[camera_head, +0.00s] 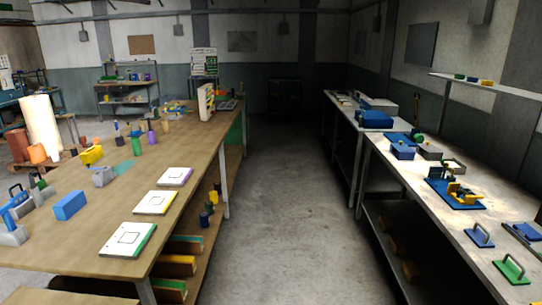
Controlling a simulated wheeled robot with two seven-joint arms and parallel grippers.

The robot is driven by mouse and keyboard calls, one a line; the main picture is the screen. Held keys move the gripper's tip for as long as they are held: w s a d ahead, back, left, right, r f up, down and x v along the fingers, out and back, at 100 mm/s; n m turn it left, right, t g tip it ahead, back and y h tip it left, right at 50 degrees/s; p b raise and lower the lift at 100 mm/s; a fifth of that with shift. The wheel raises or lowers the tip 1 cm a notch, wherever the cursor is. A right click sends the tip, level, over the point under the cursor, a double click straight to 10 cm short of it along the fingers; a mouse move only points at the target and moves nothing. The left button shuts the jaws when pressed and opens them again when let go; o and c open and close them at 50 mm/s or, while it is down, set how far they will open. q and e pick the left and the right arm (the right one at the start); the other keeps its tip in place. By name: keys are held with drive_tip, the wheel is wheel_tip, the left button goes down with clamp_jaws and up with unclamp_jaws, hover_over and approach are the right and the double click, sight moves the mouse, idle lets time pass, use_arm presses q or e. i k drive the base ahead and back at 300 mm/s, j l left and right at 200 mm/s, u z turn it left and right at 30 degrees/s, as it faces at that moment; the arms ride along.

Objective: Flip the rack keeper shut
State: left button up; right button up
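Neither of my grippers is in view. I cannot make out a rack keeper with certainty. An upright cream and dark piece (205,101) stands at the far end of the left table, too small to read. On the right bench, a blue plate (453,195) carries a yellow fixture (463,191); whether it has a keeper, open or shut, I cannot tell.
The left wooden table (105,200) holds flat pads (129,240), a blue block (69,205) and other small items. Green (511,270) and blue (480,236) handled plates lie on the right bench (445,225). The concrete aisle (285,200) between them is clear.

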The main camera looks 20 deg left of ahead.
sight(32, 175)
drive_tip(key=i+j+u, duration=0.1)
drive_tip(key=i+u, duration=0.15)
drive_tip(key=u, duration=0.15)
drive_tip(key=i+u, duration=0.3)
drive_tip(key=u, duration=0.15)
drive_tip(key=i+u, duration=0.25)
drive_tip(key=u, duration=0.15)
drive_tip(key=i+l+u, duration=0.15)
drive_tip(key=i+u, duration=0.25)
drive_tip(key=i+l+u, duration=0.1)
drive_tip(key=u, duration=0.3)
drive_tip(key=i+l+u, duration=0.1)
drive_tip(key=u, duration=0.15)
drive_tip(key=i+l+u, duration=0.3)
drive_tip(key=k+j, duration=0.05)
drive_tip(key=j, duration=0.05)
